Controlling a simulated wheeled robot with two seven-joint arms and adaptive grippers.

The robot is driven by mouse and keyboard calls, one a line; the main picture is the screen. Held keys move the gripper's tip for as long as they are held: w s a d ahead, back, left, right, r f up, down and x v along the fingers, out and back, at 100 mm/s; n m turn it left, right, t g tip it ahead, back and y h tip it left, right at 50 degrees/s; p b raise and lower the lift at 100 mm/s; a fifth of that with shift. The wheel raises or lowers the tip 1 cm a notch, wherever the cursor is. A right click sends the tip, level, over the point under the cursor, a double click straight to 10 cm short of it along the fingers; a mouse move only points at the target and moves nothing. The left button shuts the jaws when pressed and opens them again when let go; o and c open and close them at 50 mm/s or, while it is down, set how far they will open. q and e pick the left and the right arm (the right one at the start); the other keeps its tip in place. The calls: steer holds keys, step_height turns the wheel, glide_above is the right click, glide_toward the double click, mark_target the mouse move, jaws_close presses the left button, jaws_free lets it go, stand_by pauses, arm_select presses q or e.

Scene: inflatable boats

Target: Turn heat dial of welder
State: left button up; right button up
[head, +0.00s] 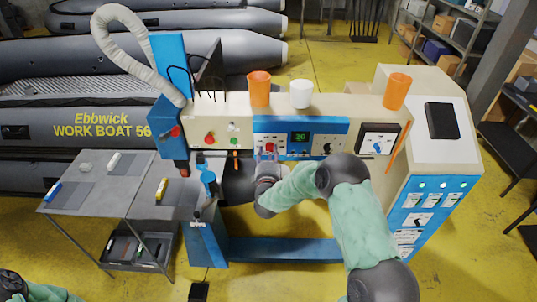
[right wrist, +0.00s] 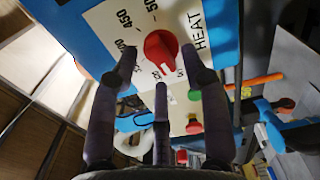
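The heat dial is a red round knob on a white plate marked HEAT, in the right wrist view (right wrist: 160,48). In the head view the red dial (head: 270,147) shows on the blue panel of the welder (head: 340,128). My right gripper (right wrist: 160,62) is open, its three dark fingers spread left, right and below the dial; gaps show between them and the knob. In the head view my right gripper (head: 267,158) is just in front of the panel. My left gripper is out of view.
Orange cups (head: 259,90) and a white cup (head: 301,93) stand on the welder's top. A grey table (head: 90,185) with small tools is at left. Grey inflatable boats (head: 60,100) lie behind. Yellow floor is open at the front.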

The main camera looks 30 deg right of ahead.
jaws_close()
steer(key=m+b, duration=0.2)
steer(key=b, duration=0.1)
steer(key=shift+f, duration=0.1)
steer(key=m+b, duration=0.6)
steer(key=m, duration=0.1)
steer(key=m+b, duration=0.4)
steer(key=shift+s+d, duration=0.2)
steer(key=shift+d, duration=0.1)
steer(key=shift+s+d+f+m+b, duration=0.1)
steer(key=shift+m+b, duration=2.65)
steer(key=shift+m, duration=0.4)
steer(key=shift+d+f+m+b, duration=0.1)
steer(key=shift+f+m+b, duration=0.05)
steer(key=shift+m+b, duration=2.8)
steer(key=shift+s+f+m+b, duration=0.1)
steer(key=shift+m+b, duration=2.45)
steer(key=shift+m, duration=0.75)
